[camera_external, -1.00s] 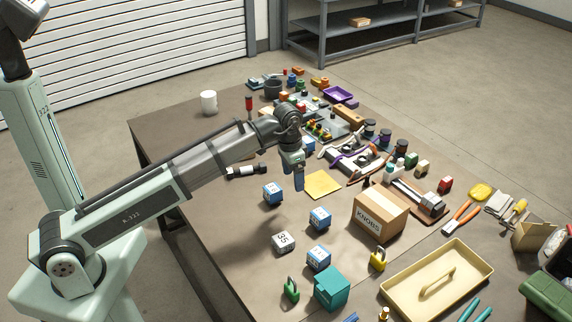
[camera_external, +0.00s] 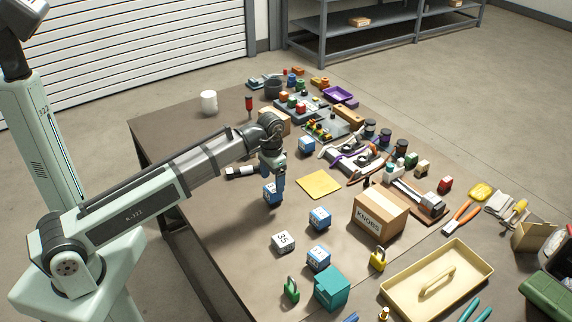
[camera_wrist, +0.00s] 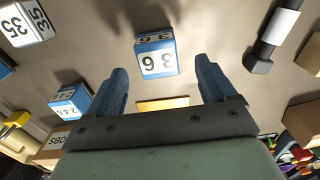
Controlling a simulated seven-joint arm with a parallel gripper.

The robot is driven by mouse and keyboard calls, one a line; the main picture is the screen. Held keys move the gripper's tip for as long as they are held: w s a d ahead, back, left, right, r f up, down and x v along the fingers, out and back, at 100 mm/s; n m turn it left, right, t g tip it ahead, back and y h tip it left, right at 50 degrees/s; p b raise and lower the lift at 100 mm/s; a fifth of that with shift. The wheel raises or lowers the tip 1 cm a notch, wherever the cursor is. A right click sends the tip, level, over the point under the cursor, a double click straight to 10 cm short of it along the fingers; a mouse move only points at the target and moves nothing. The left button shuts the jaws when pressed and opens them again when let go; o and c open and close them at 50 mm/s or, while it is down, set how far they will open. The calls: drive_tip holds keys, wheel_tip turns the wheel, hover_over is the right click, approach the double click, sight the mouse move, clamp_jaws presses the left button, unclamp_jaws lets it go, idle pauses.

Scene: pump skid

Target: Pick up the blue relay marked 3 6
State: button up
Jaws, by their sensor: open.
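The blue relay marked 3 6 (camera_wrist: 156,55) has a white label face with dark digits. In the wrist view it sits on the table just beyond my fingertips, roughly centred between them. My gripper (camera_wrist: 161,68) is open, with one blue finger on each side and nothing held. In the external view my gripper (camera_external: 273,180) points down at the relay (camera_external: 269,194), and a finger hides part of it. I cannot tell from there how much height is left between them.
A white block marked 35 (camera_wrist: 27,24) and a blue block marked 246 (camera_wrist: 70,99) stand nearby. A black-and-white cylindrical tool (camera_wrist: 272,35) lies on the other side. A yellow pad (camera_external: 320,184) and a KNOBS box (camera_external: 381,214) are to the right. Table around the relay is clear.

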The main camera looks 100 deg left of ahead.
sight(273, 188)
drive_tip(key=shift+d+f, duration=0.15)
drive_tip(key=shift+f, duration=2.9)
drive_tip(key=shift+c, duration=0.3)
drive_tip(key=c, duration=1.1)
